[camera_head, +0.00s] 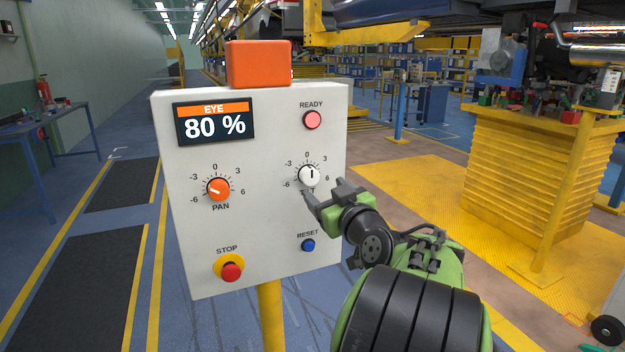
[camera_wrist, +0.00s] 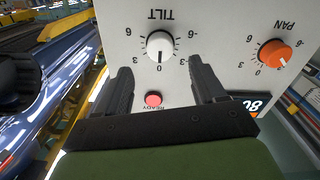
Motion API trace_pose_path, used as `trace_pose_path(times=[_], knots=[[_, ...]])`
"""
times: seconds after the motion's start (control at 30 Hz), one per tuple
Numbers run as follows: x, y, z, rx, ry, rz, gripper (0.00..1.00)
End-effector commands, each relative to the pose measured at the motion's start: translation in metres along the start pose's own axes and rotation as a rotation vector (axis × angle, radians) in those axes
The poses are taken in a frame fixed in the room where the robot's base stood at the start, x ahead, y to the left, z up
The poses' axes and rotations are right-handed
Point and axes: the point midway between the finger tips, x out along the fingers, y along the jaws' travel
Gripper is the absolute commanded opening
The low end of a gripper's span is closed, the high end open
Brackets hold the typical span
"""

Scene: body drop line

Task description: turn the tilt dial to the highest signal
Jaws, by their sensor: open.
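The tilt dial (camera_head: 308,175) is a round white knob on the right of the pale control panel (camera_head: 265,215). It also shows upside down in the wrist view (camera_wrist: 160,46), where its dark pointer line is at about 0. The display (camera_head: 214,123) reads EYE 80 %. My gripper (camera_head: 325,193) is open and empty in front of the panel, just below and right of the tilt dial. In the wrist view, the fingertips (camera_wrist: 160,72) are spread on either side of the dial's line and do not touch it. The TILT label is partly hidden by a finger in the head view.
The orange pan dial (camera_head: 218,189) is left of the tilt dial. A red READY lamp (camera_head: 312,120) is above it, a blue RESET button (camera_head: 308,245) below. A red STOP button (camera_head: 231,271) is at the lower left. An orange box (camera_head: 258,64) tops the panel.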

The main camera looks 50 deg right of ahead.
Motion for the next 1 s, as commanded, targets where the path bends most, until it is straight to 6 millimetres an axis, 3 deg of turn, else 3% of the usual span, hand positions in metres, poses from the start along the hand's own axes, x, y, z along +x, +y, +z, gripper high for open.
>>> trace_pose_path(times=[0.1,0.3,0.63,1.0], knots=[[0.031,-0.001,-0.001,0.002,0.001,-0.006,0.69],[0.065,-0.001,0.0,0.001,0.0,-0.003,0.69],[0.073,0.0,0.001,0.0,-0.002,0.0,0.69],[0.073,0.0,0.001,0.0,-0.002,0.0,0.14]])
